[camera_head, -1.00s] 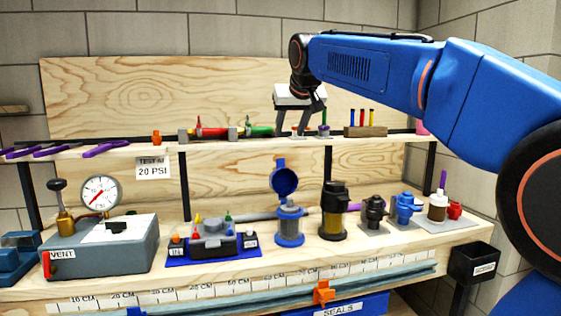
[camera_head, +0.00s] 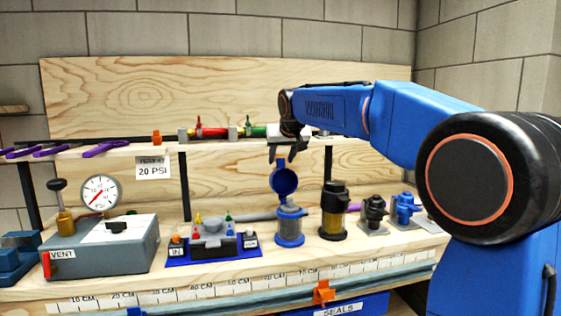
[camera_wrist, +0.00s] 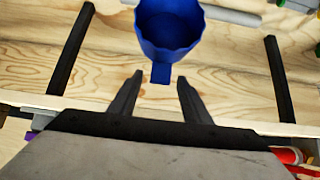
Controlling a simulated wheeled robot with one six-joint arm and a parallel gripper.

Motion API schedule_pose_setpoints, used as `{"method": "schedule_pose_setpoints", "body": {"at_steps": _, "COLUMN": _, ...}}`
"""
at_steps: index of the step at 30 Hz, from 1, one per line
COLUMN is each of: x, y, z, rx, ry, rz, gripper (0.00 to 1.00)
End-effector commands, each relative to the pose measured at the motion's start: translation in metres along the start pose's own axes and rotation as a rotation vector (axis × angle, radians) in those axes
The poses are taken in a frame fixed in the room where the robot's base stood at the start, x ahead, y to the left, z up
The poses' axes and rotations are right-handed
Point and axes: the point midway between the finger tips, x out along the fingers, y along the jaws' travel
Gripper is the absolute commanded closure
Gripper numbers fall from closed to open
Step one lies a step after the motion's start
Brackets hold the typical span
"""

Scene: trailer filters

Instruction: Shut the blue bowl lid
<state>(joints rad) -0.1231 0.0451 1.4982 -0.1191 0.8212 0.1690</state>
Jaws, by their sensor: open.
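The blue bowl lid (camera_head: 284,180) stands open and upright behind a clear filter bowl with a blue base (camera_head: 290,226) on the bench. My gripper (camera_head: 284,151) is open and empty, just above the raised lid. In the wrist view the blue lid (camera_wrist: 170,28) shows at the top, with its tab (camera_wrist: 161,73) pointing toward the space between the fingers of my gripper (camera_wrist: 158,85). The fingertips look apart from the tab, but the depth gap is hard to tell.
A dark-capped amber filter (camera_head: 334,212) stands right of the bowl. A blue tray with fittings (camera_head: 213,248) and a gauge box (camera_head: 100,240) are to the left. The upper shelf (camera_head: 130,152) runs behind my gripper. An orange clip (camera_head: 323,292) sits on the front rail.

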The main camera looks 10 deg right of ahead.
Motion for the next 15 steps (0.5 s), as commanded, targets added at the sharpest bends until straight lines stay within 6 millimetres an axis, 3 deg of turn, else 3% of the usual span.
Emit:
{"method": "schedule_pose_setpoints", "body": {"at_steps": 6, "x": 0.018, "y": 0.0, "z": 0.0, "rx": 0.0, "ry": 0.0, "rz": 0.0, "gripper": 0.56}}
{"method": "schedule_pose_setpoints", "body": {"at_steps": 15, "x": 0.02, "y": 0.0, "z": 0.0, "rx": 0.0, "ry": 0.001, "rz": 0.0, "gripper": 0.56}}
